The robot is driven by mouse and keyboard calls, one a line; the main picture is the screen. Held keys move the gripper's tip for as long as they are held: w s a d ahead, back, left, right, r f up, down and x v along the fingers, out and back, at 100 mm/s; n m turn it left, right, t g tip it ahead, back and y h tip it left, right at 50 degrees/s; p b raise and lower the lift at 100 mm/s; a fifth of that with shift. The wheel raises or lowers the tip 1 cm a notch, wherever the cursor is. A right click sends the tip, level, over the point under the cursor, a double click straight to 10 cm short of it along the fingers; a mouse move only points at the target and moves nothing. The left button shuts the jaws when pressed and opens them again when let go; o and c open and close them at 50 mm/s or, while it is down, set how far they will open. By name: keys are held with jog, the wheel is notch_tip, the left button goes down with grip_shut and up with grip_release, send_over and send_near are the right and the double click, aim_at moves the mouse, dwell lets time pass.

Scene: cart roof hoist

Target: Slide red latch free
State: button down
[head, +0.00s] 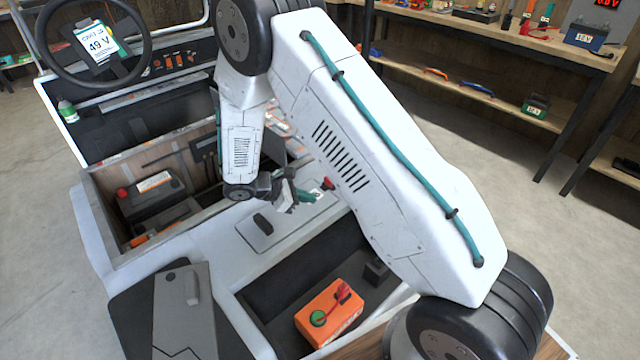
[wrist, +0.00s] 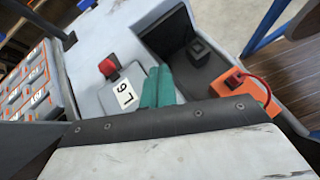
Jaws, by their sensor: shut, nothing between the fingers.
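The red latch (head: 327,184) shows as a small red piece just right of my gripper's tip in the head view. In the wrist view the red latch (wrist: 107,67) stands at the far end of a grey plate with a white label (wrist: 125,93) that seems to read L6. My gripper (head: 303,196) has teal fingers and is shut and empty. In the wrist view the shut fingers (wrist: 158,86) are together over the plate, to the right of the label and apart from the latch. My arm covers part of the cart around the latch in the head view.
An orange battery (head: 332,312) with a red and green top sits in a dark open bay. A grey lid with a black handle (head: 262,224) lies left of my gripper. A dark battery (head: 152,195) sits in the left compartment. Shelves (head: 480,85) line the back wall.

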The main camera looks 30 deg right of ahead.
jog(key=w+f+n+t, duration=0.1)
jog(key=w+f, duration=0.1)
jog(key=w+f+n+t, duration=0.1)
jog(key=w+f, duration=0.1)
jog(key=w+f+n, duration=0.1)
jog(key=w+f, duration=0.1)
jog(key=shift+a+n+t+h, duration=0.4)
jog(key=w, duration=0.1)
jog(key=w+n+t, duration=0.1)
jog(key=w+r, duration=0.1)
jog(key=shift+w+a+r+t, duration=0.1)
jog(key=shift+w+a+t, duration=0.1)
jog(key=shift+a+t, duration=0.1)
jog(key=shift+w+n, duration=0.1)
jog(key=shift+n, duration=0.4)
send_near(327, 183)
jog(key=f, duration=0.1)
jog(key=d+f, duration=0.1)
jog(key=shift+w+d+f, duration=0.1)
jog(key=shift+w+f, duration=0.1)
jog(key=shift+f, duration=0.2)
jog(key=d, duration=0.1)
jog(key=w+d, duration=0.1)
jog(key=d, duration=0.1)
jog(key=shift+d+f, duration=0.1)
jog(key=shift+d, duration=0.05)
jog(key=shift+w+d, duration=0.1)
jog(key=shift+d, duration=0.35)
